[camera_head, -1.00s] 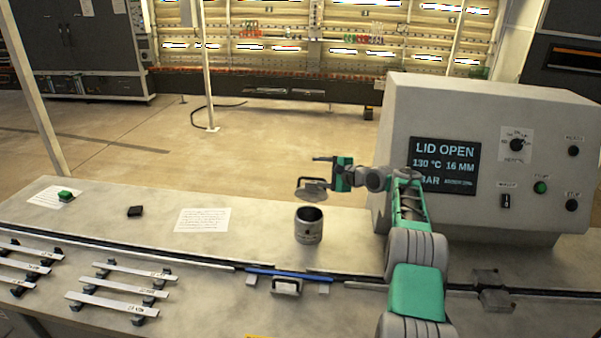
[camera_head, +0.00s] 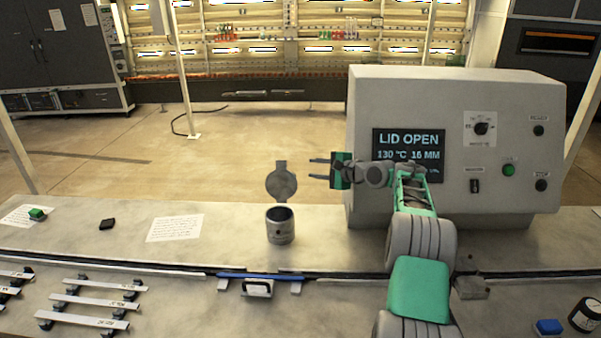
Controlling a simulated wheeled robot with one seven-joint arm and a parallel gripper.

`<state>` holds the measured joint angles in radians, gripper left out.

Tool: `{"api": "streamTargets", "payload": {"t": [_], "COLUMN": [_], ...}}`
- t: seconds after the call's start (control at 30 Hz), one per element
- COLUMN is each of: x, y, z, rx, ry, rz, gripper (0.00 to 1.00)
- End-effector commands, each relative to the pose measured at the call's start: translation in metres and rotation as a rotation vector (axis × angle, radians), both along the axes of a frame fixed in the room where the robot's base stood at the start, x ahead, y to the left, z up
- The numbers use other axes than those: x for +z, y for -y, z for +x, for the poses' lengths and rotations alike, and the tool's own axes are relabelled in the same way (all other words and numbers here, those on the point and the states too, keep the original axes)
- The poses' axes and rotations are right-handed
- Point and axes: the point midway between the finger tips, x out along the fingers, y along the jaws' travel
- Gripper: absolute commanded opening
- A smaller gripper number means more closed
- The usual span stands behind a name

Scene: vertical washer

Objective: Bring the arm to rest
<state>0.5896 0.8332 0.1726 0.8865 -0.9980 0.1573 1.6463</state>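My gripper (camera_head: 319,169) is open and empty, its two dark fingers apart and pointing left. It hangs above the bench, to the right of and a little above the washer pot (camera_head: 280,227). The pot is a grey metal cylinder standing upright, with its mouth open. Its round lid (camera_head: 281,184) stands upright at the back of the rim, clear of my fingers. My green and grey arm reaches up from the bottom right, in front of the control box (camera_head: 480,150). The box's screen (camera_head: 409,152) reads "LID OPEN, 130 °C 16 MM" and is partly covered by my arm.
A white paper sheet (camera_head: 175,228), a black block (camera_head: 107,224) and a green button (camera_head: 37,214) lie on the left of the bench. Labelled bars on feet (camera_head: 88,302) stand at front left. A blue block (camera_head: 548,327) and a dark jar (camera_head: 586,314) are at front right.

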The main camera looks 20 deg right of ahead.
Motion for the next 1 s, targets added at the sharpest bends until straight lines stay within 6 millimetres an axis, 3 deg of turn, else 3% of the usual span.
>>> {"api": "streamTargets", "payload": {"t": [0.03,0.17,0.53,0.63,0.73,0.87,1.0], "x": [0.003,0.007,0.007,0.014,0.028,0.045,0.048], "y": [-0.016,-0.037,-0.022,-0.031,-0.058,-0.103,-0.144], "z": [-0.005,-0.014,-0.017,-0.019,-0.03,-0.072,-0.147], "rx": [0.016,0.033,0.028,0.037,0.074,0.167,0.313], "ry": [0.001,-0.006,-0.01,-0.008,-0.009,-0.029,-0.067], "rz": [-0.006,-0.016,-0.008,-0.049,-0.189,-0.487,-0.804], "gripper": [0.32,0.32,0.32,0.32,0.32,0.32,0.32]}}
